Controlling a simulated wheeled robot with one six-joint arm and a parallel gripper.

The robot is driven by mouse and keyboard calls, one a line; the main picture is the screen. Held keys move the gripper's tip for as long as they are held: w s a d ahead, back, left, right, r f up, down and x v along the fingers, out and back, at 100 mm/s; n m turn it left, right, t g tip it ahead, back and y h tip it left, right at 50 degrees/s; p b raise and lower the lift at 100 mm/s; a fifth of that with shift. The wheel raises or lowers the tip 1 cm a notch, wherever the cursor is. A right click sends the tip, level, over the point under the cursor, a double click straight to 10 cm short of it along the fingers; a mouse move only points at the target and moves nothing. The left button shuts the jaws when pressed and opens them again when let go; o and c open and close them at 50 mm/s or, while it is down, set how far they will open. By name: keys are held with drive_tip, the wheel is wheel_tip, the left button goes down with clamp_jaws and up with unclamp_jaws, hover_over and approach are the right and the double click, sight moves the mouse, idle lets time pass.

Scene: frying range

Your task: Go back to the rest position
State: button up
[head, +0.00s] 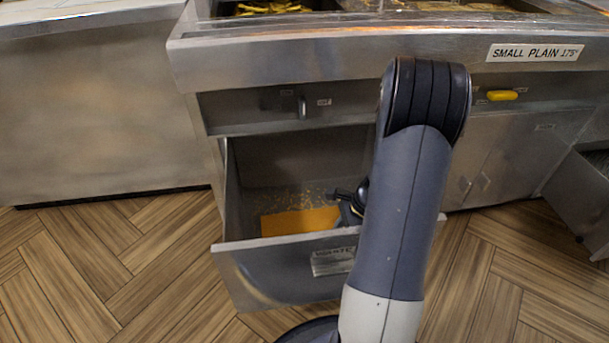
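My arm rises from the bottom of the head view and bends over at the range front. My gripper (348,203) shows only in part behind the arm, low over the open waste drawer (270,262). Its fingers are mostly hidden, so I cannot tell whether they are open or shut. A flat orange-yellow piece (298,222) lies in the drawer, with yellow crumbs scattered behind it. The gripper is close to the right end of this piece; I cannot tell whether they touch.
The steel frying range (350,55) stands ahead, with fries (268,7) in its top and a yellow handle (502,95) on its front. Another drawer or door (585,195) stands open at the right. The wood floor (110,260) at the left is clear.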

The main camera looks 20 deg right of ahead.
drive_tip(key=b+x, duration=0.5)
drive_tip(key=x, duration=0.6)
drive_tip(key=shift+s+f, duration=0.1)
wheel_tip(320, 180, up, 3)
drive_tip(key=shift+d+r+p, duration=0.1)
drive_tip(key=shift+p, duration=1.15)
drive_tip(key=shift+r+p, duration=0.45)
drive_tip(key=shift+r, duration=0.2)
wheel_tip(320, 180, down, 4)
drive_tip(key=b, duration=0.3)
drive_tip(key=shift+f+b, duration=0.15)
drive_tip(key=shift+b, duration=0.15)
drive_tip(key=p+v, duration=0.6)
drive_tip(key=v, duration=0.5)
drive_tip(key=b+x, duration=0.6)
drive_tip(key=x, duration=0.5)
drive_tip(key=shift+f, duration=0.2)
wheel_tip(320, 180, up, 27)
drive_tip(key=p, duration=2)
drive_tip(key=shift+p, duration=0.3)
drive_tip(key=shift+f, duration=0.15)
